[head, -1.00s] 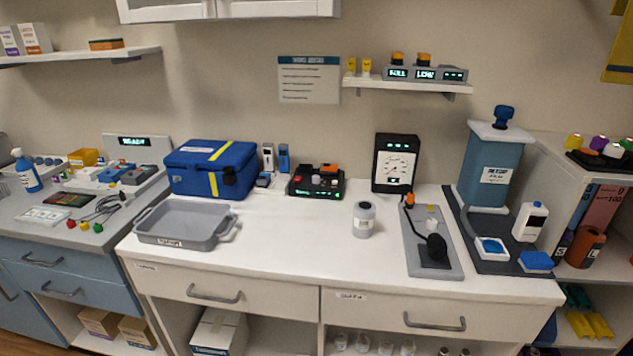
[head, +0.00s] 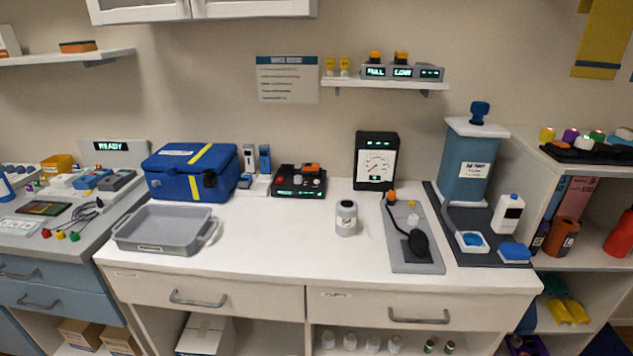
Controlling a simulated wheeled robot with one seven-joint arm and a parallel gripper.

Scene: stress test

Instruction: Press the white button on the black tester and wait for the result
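A low black device (head: 297,190) with a lit green display on its front sits at the back of the white counter. Its top carries small red, white and orange parts; the white one (head: 299,180) looks like a button. I cannot read the display on the low device. My gripper is not in view.
A blue cooler bag (head: 190,172) is left of the low device, with a grey tray (head: 164,230) in front. A grey board (head: 413,255) with a black bulb lies right. The counter's front middle is clear.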

